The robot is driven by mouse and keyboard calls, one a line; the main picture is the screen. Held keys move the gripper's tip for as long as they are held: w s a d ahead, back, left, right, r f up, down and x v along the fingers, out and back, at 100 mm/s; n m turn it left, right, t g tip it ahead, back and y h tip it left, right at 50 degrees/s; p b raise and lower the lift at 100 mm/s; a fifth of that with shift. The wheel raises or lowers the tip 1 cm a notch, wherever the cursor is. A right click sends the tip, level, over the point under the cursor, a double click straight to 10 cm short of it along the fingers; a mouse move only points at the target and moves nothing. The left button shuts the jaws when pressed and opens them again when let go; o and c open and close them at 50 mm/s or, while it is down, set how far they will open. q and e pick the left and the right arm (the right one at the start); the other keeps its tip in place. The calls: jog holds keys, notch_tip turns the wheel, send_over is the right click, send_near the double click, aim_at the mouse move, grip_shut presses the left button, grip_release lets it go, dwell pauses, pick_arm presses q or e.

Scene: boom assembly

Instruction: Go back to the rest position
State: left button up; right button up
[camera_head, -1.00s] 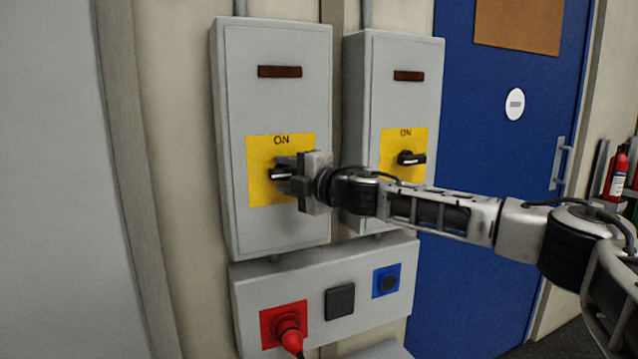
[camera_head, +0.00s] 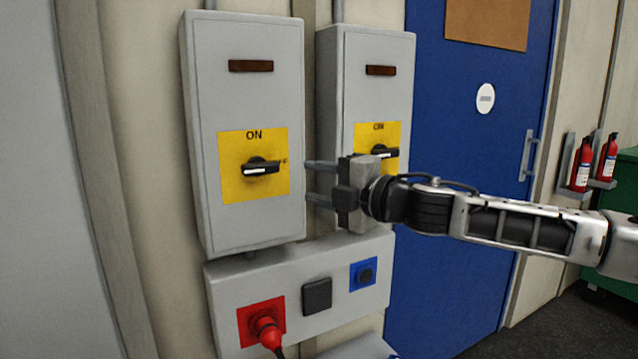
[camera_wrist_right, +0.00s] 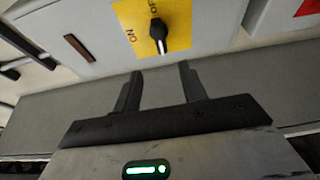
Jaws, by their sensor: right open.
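The left grey switch box (camera_head: 243,100) has a black rotary switch (camera_head: 260,167) on a yellow plate. The switch handle lies roughly level in the head view, below the word ON. My right gripper (camera_head: 312,181) is open and empty, just right of that box, with its fingers pointing left. It is apart from the switch. In the right wrist view the two fingers (camera_wrist_right: 160,80) are spread, with the black switch (camera_wrist_right: 158,35) beyond them and nothing between them. My left gripper is not in view.
A second switch box (camera_head: 365,85) stands to the right, its switch partly behind my gripper. Below is a socket panel (camera_head: 225,295) with a red plug (camera_head: 268,330). A blue door (camera_head: 470,200) and fire extinguishers (camera_head: 582,163) are at the right.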

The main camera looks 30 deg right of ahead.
dwell(0.3)
jog(key=s+a+f+m+g+y, duration=0.2)
jog(key=s+a+f+m, duration=0.15)
jog(key=a+f, duration=0.8)
jog(key=s+a+f+m+g+y, duration=0.1)
jog(key=s+a+f+m+g, duration=0.2)
jog(key=a+f, duration=0.85)
jog(key=s+d+f+m+h, duration=0.4)
jog(key=s+d+f+m, duration=0.2)
jog(key=s+f, duration=0.5)
jog(key=s+d+f+m+g+h, duration=0.1)
jog(key=s+d+f+m+h, duration=0.2)
jog(key=f, duration=1.1)
jog(key=s+d+m, duration=0.3)
jog(key=s+m, duration=0.2)
jog(key=s, duration=0.2)
jog(key=shift+s+h, duration=0.35)
jog(key=shift+h, duration=0.05)
